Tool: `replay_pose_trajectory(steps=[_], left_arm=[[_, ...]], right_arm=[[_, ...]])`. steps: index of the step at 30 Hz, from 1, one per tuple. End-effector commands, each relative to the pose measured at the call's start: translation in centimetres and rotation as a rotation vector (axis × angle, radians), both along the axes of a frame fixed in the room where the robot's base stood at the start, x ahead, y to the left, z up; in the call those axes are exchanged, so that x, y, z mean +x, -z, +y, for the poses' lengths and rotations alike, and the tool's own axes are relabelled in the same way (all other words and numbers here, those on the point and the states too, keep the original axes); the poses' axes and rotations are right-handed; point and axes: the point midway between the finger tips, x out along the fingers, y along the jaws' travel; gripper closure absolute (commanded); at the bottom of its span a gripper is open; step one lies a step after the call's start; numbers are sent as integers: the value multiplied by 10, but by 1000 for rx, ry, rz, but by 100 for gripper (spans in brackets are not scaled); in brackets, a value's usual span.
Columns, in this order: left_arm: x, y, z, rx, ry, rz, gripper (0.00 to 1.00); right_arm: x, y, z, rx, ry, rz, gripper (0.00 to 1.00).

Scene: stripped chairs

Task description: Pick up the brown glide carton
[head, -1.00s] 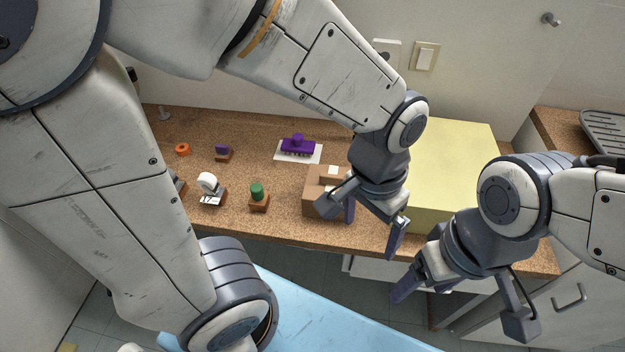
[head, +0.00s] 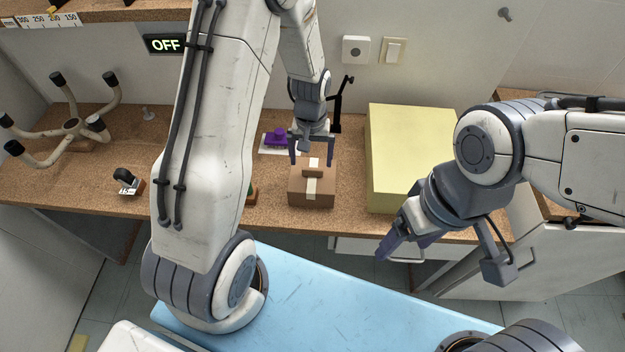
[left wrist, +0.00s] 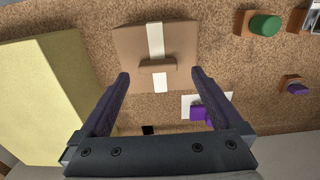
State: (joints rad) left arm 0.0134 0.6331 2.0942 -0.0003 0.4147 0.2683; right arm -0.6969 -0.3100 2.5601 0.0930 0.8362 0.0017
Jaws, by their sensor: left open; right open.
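The brown glide carton (head: 298,198) stands on the cork worktop, with a pale strip across its top and a small raised brown grip bar in the middle. It also shows in the left wrist view (left wrist: 131,46). My left gripper (head: 312,162) is open and empty, pointing down above the carton's far side. In the left wrist view, my left gripper's fingers (left wrist: 160,74) stand apart on either side of the grip bar in the picture, not closed on it. My right gripper (head: 440,262) is open and empty, in front of the worktop's edge at the right.
A large yellow box (head: 405,155) stands close to the carton's right. A purple brush-like item (head: 276,137) on a white sheet lies behind it to the left. A green-topped block (left wrist: 264,25) is beside it. A five-armed chair base (head: 72,126) stands far left.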

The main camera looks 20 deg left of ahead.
Motion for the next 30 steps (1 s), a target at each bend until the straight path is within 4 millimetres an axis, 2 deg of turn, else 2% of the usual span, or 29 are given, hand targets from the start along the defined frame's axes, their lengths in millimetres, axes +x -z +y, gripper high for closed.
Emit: replay_pose_trajectory(steps=[7,12,20,21,23,24,28,29,30], left_arm=[[4,26,-2,0,1,5,0],[5,46,-2,-1,1,2,0],[5,50,-2,0,1,-1,0],[5,50,-2,0,1,-1,4],[5,50,-2,0,1,-1,27],[5,49,-2,0,1,-1,42],[5,49,-2,0,1,0,92],[5,49,-2,0,1,0,100],[5,49,-2,0,1,0,100]], right_arm=[[0,-17,0,0,1,0,24],[0,-20,0,0,1,0,24],[0,-20,0,0,1,0,24],[0,-20,0,0,1,0,24],[0,-20,0,0,1,0,24],[0,-20,0,0,1,0,24],[0,-20,0,0,1,0,24],[0,-20,0,0,1,0,24],[0,-20,0,0,1,0,24]])
